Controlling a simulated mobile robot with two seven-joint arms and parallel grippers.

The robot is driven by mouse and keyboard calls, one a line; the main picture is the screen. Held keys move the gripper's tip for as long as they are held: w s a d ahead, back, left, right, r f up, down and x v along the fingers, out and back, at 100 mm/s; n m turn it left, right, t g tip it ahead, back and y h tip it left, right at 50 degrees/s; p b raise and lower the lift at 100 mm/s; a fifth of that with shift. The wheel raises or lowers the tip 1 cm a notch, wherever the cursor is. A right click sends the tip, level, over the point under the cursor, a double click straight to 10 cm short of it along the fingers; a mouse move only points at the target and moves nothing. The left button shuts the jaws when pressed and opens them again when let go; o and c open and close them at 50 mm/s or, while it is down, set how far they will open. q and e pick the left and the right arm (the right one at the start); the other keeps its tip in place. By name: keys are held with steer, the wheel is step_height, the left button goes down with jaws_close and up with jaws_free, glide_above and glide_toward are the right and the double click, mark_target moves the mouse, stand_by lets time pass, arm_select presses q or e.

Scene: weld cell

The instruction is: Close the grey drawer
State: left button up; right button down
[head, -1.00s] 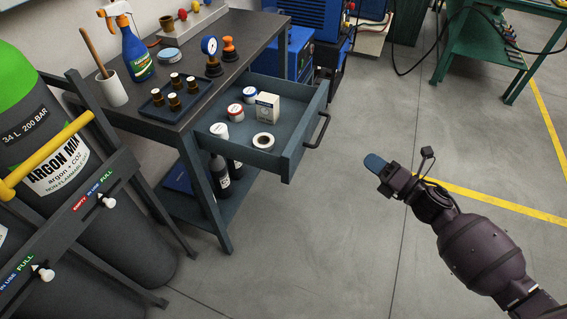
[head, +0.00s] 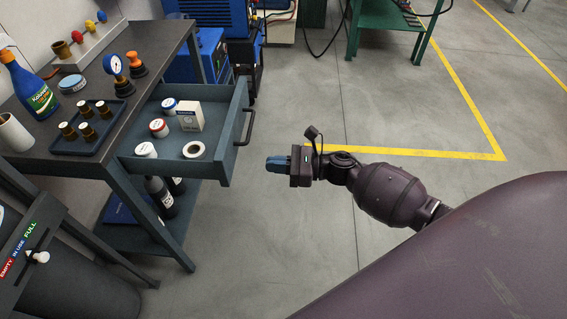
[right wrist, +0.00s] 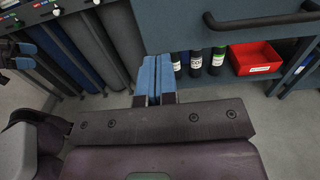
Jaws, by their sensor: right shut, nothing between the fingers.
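The grey drawer (head: 207,173) stands pulled out of the dark-topped workbench (head: 90,125). Its dark bar handle (head: 248,127) is on the front panel, facing right. The drawer front and handle (right wrist: 265,22) also show at the top of the right wrist view. In the drawer lie a white roll, a small white box and several small tubs. My right gripper (head: 268,164) is shut and empty, to the right of the drawer front and apart from it. Its blue fingers (right wrist: 157,78) lie together in the right wrist view.
Several bottles (right wrist: 195,65) and a red bin (right wrist: 254,60) sit on the shelf below the drawer. A tray of brass parts (head: 88,128) is on the bench top. Gas cylinders stand at the near left. The floor right of the drawer is clear.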

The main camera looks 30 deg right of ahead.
mark_target(229, 162)
steer(key=x, duration=0.8)
steer(key=shift+w, duration=0.1)
steer(key=shift+w+a, duration=0.2)
steer(key=shift+a, duration=0.2)
steer(key=shift+w+a, duration=0.1)
